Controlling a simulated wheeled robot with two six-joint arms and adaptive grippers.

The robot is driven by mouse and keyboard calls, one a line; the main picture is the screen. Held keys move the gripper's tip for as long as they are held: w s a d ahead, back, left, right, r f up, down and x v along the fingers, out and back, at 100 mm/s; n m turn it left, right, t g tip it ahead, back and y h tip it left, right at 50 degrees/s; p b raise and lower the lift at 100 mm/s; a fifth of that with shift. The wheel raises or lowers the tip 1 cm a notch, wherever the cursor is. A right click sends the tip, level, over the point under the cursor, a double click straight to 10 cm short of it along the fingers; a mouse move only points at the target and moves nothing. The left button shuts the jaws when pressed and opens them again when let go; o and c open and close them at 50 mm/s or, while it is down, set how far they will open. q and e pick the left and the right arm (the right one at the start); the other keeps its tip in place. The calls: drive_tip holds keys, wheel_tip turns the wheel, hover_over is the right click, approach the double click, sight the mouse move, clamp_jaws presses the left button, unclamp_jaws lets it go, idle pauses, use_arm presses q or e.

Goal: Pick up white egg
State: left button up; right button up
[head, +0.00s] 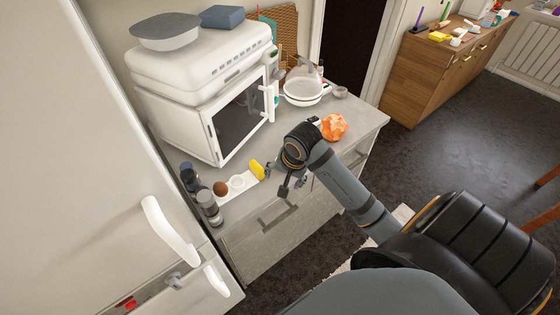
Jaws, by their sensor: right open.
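A small white rounded thing (237,182), which looks like the white egg, sits on a long white tray (247,179) at the counter's front edge. It is too small to make out fully. A brown egg (220,188) is just left of it. My right gripper (276,181) is open and empty, to the right of the white thing and apart from it, near the counter's front edge. A yellow thing (257,169) is between them. My left gripper is out of view.
Dark-capped shakers (208,207) stand left of the brown egg. A white microwave oven (203,115) stands behind the tray. An orange crumpled thing (333,127) and white pans (303,91) are farther right. The fridge (90,160) bounds the left side.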

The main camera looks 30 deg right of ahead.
drive_tip(key=w+d+r+m, duration=0.5)
drive_tip(key=w+r+m, duration=0.1)
drive_tip(key=r+m, duration=0.15)
drive_tip(key=x, duration=0.4)
drive_tip(key=shift+s+a+f, duration=0.1)
drive_tip(key=shift+s, duration=0.25)
drive_tip(key=shift+w+f, duration=0.2)
drive_tip(key=shift+f, duration=0.3)
drive_tip(key=x, duration=0.2)
drive_tip(key=s+p+x, duration=0.1)
drive_tip(key=x, duration=0.1)
drive_tip(key=shift+f, duration=0.2)
drive_tip(key=shift+w+f, duration=0.25)
drive_tip(key=shift+f, duration=0.25)
drive_tip(key=c, duration=0.8)
